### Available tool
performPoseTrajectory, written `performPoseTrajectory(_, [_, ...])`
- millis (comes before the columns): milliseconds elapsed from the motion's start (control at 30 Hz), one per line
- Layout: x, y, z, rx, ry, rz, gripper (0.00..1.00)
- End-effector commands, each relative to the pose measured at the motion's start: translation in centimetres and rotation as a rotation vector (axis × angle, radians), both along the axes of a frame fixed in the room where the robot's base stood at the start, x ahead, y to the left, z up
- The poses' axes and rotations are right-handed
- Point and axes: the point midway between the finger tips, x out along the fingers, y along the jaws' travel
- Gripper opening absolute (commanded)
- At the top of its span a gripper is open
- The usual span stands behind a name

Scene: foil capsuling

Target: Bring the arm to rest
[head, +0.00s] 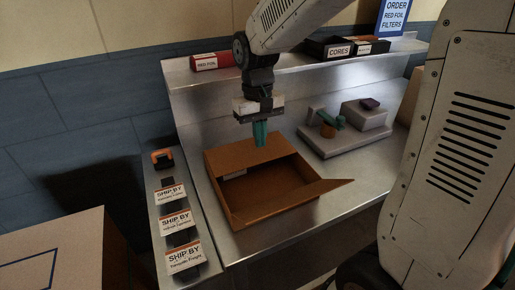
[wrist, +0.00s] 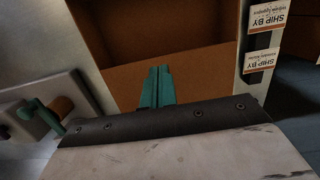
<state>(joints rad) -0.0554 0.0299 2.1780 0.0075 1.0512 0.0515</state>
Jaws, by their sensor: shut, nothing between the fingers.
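My gripper (head: 261,134) is shut and empty, its two green fingers pressed together and pointing down. In the head view it hangs over the back part of an open brown box (head: 240,215) on the metal bench. In the wrist view the shut fingers (wrist: 157,88) show in front of the brown box (wrist: 190,72). I cannot tell from these views how far the fingertips are from the box wall. My arm reaches in from the top of the head view.
A grey device with a green lever (head: 345,128) stands on the bench to the right. A shelf behind holds a red foil box (head: 212,61) and dark boxes marked cores (head: 338,48). Ship-by cards (head: 176,222) line a strip at left. A cardboard box (head: 65,250) is lower left.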

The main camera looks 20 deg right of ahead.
Motion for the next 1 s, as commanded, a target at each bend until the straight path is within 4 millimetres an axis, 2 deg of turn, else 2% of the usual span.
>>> performPoseTrajectory(100, [0.1,0.0,3.1,0.000,-0.006,0.000,0.00])
performPoseTrajectory(333, [0.1,0.0,7.6,0.000,-0.005,0.000,0.00])
performPoseTrajectory(500, [0.0,0.0,9.2,0.000,-0.002,0.000,0.00])
performPoseTrajectory(733, [-0.1,0.0,9.3,0.000,0.002,0.008,0.00])
performPoseTrajectory(867, [-2.8,-0.3,8.0,-0.001,0.024,0.021,0.00])
performPoseTrajectory(1000, [-7.6,-1.1,8.0,-0.001,-0.003,0.027,0.00])
